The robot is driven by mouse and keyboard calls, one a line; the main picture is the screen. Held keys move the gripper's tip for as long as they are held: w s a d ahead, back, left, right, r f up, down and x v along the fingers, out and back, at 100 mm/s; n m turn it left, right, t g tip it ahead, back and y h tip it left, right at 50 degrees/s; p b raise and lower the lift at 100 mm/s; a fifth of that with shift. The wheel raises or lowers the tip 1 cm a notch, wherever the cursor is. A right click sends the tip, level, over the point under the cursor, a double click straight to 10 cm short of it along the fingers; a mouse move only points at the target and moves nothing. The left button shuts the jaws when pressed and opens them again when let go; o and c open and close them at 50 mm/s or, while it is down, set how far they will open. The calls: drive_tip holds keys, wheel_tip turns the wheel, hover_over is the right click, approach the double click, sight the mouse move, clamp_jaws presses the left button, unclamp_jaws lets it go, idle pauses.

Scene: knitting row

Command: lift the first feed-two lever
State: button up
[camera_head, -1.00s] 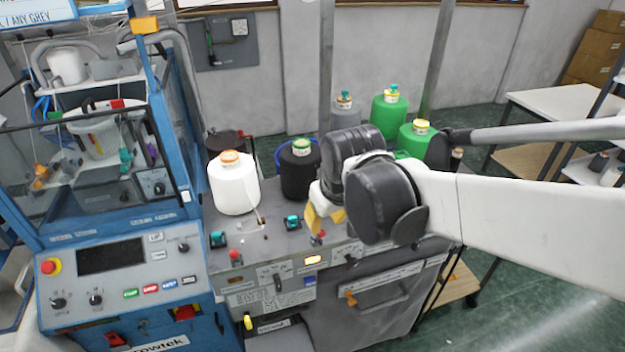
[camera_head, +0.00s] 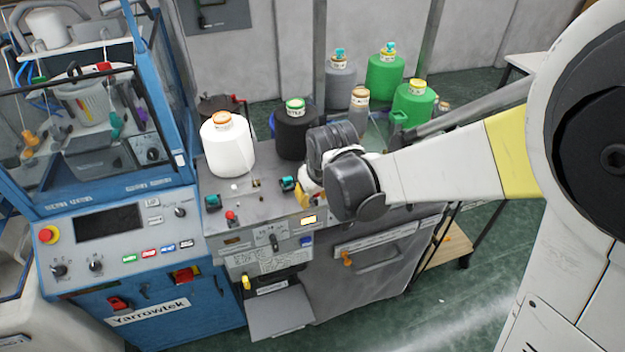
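My gripper (camera_head: 302,197), with yellow fingers, points down at the right part of the grey machine top (camera_head: 255,208). My dark wrist hides most of it, so I cannot tell how far apart the fingers are. A small red-knobbed lever (camera_head: 231,216) stands on the left of the machine top, clear of my gripper. Teal fittings stand beside it (camera_head: 212,202) and just left of my gripper (camera_head: 287,184). A second red-knobbed lever seen earlier near the fingers is hidden now. I cannot read which lever is feed two.
A blue control console (camera_head: 110,240) is on the left.

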drive_tip(key=shift+c, duration=0.4)
clamp_jaws()
drive_tip(key=shift+w+a+r+g+h, duration=0.1)
drive_tip(key=shift+w+g+h, duration=0.3)
drive_tip(key=shift+g, duration=0.6)
drive_tip(key=shift+r, duration=0.1)
